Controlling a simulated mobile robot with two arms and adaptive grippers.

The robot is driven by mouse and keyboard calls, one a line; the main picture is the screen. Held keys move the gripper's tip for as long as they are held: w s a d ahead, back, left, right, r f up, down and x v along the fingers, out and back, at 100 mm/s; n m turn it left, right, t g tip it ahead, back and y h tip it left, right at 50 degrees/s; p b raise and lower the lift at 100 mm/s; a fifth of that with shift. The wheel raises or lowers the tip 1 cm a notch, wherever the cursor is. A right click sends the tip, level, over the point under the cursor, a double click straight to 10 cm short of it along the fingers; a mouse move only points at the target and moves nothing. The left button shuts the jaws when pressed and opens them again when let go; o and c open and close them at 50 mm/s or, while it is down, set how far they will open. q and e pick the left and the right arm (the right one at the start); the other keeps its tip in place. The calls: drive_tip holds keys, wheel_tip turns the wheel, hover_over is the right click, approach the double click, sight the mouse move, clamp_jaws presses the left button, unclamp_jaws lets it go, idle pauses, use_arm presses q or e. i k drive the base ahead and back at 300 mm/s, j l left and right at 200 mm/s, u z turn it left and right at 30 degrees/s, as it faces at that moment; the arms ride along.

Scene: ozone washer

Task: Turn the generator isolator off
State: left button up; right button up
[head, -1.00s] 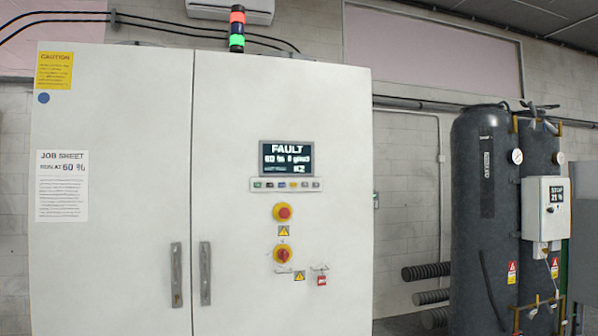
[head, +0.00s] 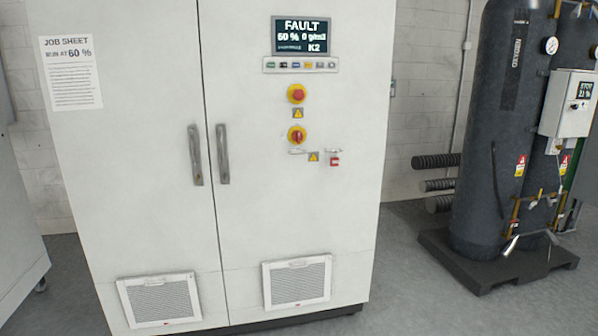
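The generator cabinet (head: 300,215) stands upright in the head view, with both doors shut. The isolator (head: 297,135), a red rotary handle on a yellow round plate, is on the right door below a red button on yellow (head: 296,93). Its handle looks roughly upright. A small red tag or padlock (head: 335,161) hangs just right of and below it. The display (head: 303,36) above reads FAULT, 60 %, 0 g/m3, K2. Neither of my grippers shows in the view.
Two vertical door handles (head: 196,155) (head: 222,154) are at the cabinet's middle. A job sheet (head: 71,73) is on the left door. Dark tanks (head: 495,130) with a white control box (head: 568,104) stand on a dark base at right. Grey floor (head: 410,290) is clear in front.

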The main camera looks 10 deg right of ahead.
sight(297, 136)
drive_tip(key=i+l+z, duration=0.15)
drive_tip(key=i+l, duration=0.65)
